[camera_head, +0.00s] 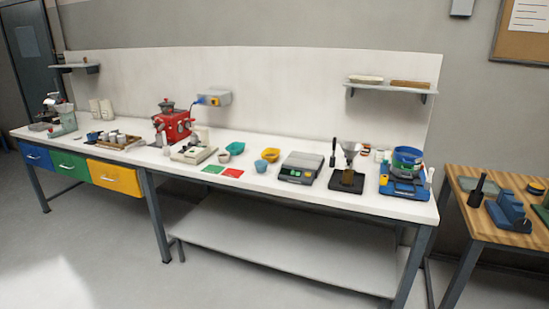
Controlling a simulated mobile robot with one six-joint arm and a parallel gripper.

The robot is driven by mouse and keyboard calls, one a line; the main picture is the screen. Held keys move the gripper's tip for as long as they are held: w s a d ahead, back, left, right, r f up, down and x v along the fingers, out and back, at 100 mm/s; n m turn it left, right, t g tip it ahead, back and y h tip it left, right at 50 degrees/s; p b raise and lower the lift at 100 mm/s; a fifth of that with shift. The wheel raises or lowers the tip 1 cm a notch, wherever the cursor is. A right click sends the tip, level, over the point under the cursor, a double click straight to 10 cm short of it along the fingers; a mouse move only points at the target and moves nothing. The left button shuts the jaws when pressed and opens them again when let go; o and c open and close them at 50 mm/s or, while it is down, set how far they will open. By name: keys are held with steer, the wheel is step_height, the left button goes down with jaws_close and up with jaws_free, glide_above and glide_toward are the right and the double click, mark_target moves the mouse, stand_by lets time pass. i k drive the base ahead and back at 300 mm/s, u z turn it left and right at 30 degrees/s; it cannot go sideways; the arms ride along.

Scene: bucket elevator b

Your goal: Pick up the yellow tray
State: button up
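A small yellow tray (270,154), shaped like a shallow scoop or bowl, sits on the white workbench (262,182), a little right of its middle. A teal tray (236,148) of similar shape stands to its left. A smaller pinkish tray (224,157) is further left and slightly nearer the front edge. The yellow tray stands apart from both and nothing covers it. My gripper is not in view.
A grey scale (300,168) stands right of the yellow tray. Green (214,169) and red (232,173) cards lie in front at left. A funnel stand (347,180) and blue device (405,175) are further right.

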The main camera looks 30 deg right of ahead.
mark_target(271, 154)
steer(key=i, duration=0.95)
steer(key=u, duration=0.05)
